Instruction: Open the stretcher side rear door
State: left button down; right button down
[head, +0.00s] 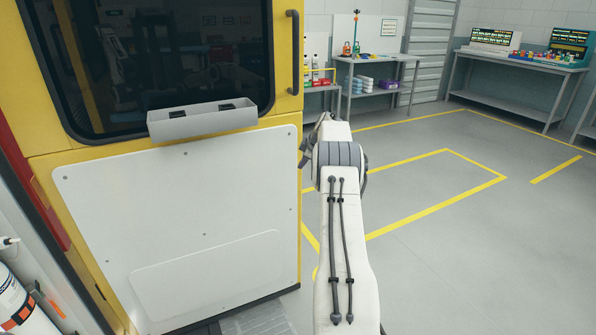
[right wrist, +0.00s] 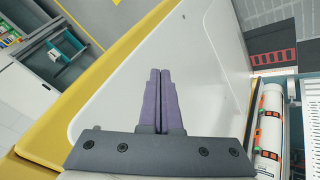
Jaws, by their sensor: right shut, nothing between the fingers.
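The yellow door (head: 150,140) fills the left of the head view, with a dark window (head: 170,60), a white lower panel (head: 190,220) and a black upright handle (head: 294,52) near its right edge. Open workshop floor shows past that edge. My right gripper (head: 308,150) is at the door's right edge, below the handle, mostly hidden behind my own wrist. In the right wrist view its purple fingers (right wrist: 160,95) are shut together and empty, in front of the white panel (right wrist: 200,60). I cannot tell whether they touch the door. My left gripper is not in view.
A grey tray (head: 202,121) juts from the door below the window. A white cylinder (head: 14,300) stands at the lower left. A shelf table (head: 375,85) and a workbench (head: 520,60) stand at the back. The yellow-lined floor (head: 470,240) at right is clear.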

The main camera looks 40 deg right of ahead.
jog(key=s+d+r, duration=0.2)
jog(key=s+r, duration=0.4)
jog(key=r, duration=0.2)
jog(key=shift+d, duration=0.25)
